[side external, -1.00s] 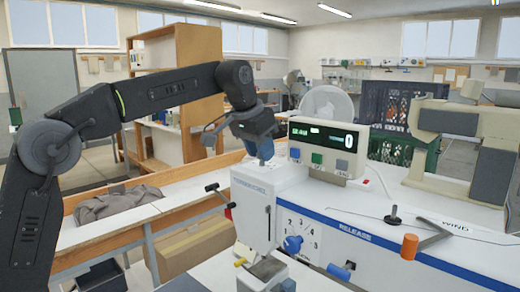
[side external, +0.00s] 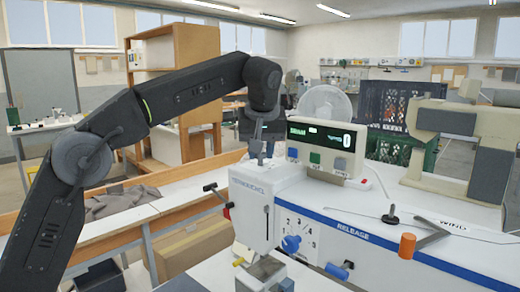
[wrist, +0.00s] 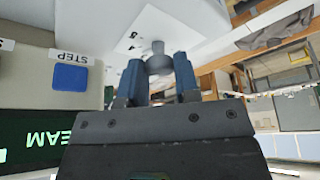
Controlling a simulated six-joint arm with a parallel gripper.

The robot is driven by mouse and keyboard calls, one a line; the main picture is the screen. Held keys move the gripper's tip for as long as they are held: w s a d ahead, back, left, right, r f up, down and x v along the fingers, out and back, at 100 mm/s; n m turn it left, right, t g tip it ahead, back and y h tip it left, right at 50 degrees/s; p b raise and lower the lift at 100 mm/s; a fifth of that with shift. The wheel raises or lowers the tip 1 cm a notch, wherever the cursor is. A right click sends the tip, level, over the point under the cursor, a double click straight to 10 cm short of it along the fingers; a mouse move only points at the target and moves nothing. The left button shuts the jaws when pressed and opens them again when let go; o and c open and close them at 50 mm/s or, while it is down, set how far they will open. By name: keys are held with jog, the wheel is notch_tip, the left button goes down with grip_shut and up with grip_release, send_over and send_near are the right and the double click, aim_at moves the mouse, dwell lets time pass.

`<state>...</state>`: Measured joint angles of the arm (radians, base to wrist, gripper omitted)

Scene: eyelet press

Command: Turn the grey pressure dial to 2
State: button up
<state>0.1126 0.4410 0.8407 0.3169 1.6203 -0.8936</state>
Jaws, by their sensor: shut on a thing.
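The grey dial (wrist: 159,65) shows in the wrist view as a round grey knob on a white surface with small black digits beside it. I cannot read its setting. My gripper (wrist: 157,61) has its two blue fingers on either side of the dial, closed on it. In the side external view my gripper (side external: 256,150) points down at the top left of the white press head (side external: 255,205). The dial is too small and too covered there to make out clearly.
A control box (side external: 322,147) with a lit display and buttons stands right beside my gripper. A blue knob (side external: 290,243) with a numbered scale is on the press front.

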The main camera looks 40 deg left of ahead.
jog(key=shift+n+y, duration=0.3)
jog(key=shift+n, duration=0.4)
jog(key=o, duration=0.9)
jog(key=shift+r, duration=0.1)
jog(key=shift+v, duration=1.8)
jog(key=shift+s+d+r, duration=0.1)
jog(key=shift+d+r, duration=0.3)
jog(key=shift+r, duration=0.25)
jog(key=s+d, duration=0.2)
jog(key=d, duration=0.1)
jog(key=s+d, duration=0.2)
jog(key=d, duration=0.1)
jog(key=s+d, duration=0.2)
jog(key=d, duration=0.1)
jog(key=shift+s+d, duration=0.25)
jog(key=shift+d, duration=0.15)
